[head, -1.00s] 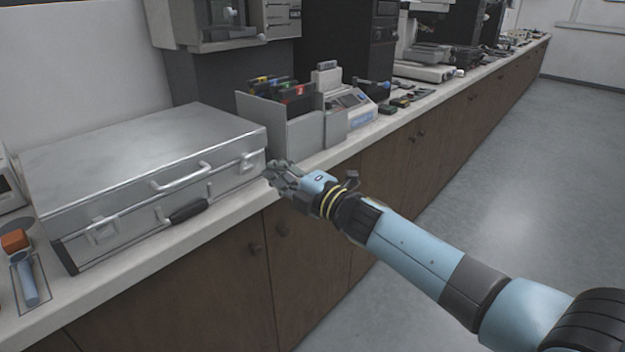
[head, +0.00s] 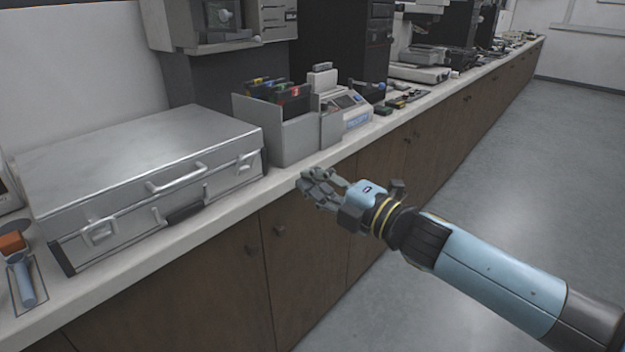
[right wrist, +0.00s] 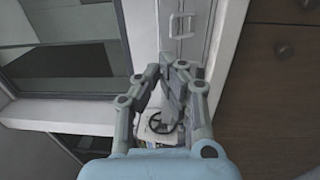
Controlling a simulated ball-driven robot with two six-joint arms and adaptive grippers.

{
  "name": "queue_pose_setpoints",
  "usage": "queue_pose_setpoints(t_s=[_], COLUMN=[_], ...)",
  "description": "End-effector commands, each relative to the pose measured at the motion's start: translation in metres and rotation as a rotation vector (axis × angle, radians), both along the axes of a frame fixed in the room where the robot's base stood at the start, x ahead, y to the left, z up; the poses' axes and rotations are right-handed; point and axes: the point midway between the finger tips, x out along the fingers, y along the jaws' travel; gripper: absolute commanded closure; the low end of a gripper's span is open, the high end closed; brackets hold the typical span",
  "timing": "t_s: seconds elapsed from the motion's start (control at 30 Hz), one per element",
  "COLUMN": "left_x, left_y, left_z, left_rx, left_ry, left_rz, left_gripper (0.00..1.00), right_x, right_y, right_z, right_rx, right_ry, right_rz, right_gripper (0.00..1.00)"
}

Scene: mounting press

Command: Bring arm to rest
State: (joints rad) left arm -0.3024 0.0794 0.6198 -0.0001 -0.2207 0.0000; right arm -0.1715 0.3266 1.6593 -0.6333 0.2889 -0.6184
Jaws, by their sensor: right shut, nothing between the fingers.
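My right gripper (head: 312,186) is shut and empty in the head view. It hangs in front of the counter's front edge, to the right of the silver case. In the right wrist view my right gripper (right wrist: 170,85) has its fingers together, with nothing held between them. The light blue right arm comes in from the lower right. My left gripper is not in view.
A silver case (head: 140,165) with handles lies on the counter (head: 200,225) at the left. A grey file holder (head: 285,135) and a small white device (head: 345,105) stand further along. An orange block (head: 12,242) lies at the far left. The floor (head: 500,180) at the right is clear.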

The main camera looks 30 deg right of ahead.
Motion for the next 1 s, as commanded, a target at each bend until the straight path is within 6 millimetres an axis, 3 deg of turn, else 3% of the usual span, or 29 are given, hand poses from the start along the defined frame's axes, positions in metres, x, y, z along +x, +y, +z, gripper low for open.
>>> queue_pose_setpoints(t_s=[0.27,0.37,0.47,0.57,0.67,0.8,0.87,1.0], left_x=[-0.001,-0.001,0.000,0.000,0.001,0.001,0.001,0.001], left_y=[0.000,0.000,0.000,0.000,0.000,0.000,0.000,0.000], left_z=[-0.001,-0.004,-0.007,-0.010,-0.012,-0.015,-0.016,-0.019], left_rx=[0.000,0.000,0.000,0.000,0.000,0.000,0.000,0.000], left_ry=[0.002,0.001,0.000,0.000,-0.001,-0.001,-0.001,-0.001], left_rz=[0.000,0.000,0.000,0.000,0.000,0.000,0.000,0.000], left_gripper=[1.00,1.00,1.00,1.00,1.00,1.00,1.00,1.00], right_x=[0.000,-0.007,-0.019,-0.041,-0.077,-0.145,-0.180,-0.272], right_y=[0.000,0.003,-0.001,-0.012,-0.022,-0.029,-0.030,-0.026], right_z=[-0.001,-0.019,-0.068,-0.140,-0.217,-0.314,-0.351,-0.424], right_rx=[0.000,0.019,0.065,0.161,0.288,0.468,0.543,0.711], right_ry=[0.002,0.029,0.121,0.275,0.453,0.692,0.791,1.011], right_rz=[0.000,-0.007,-0.044,-0.121,-0.225,-0.393,-0.475,-0.687], right_gripper=[1.00,1.00,1.00,1.00,1.00,1.00,1.00,1.00])
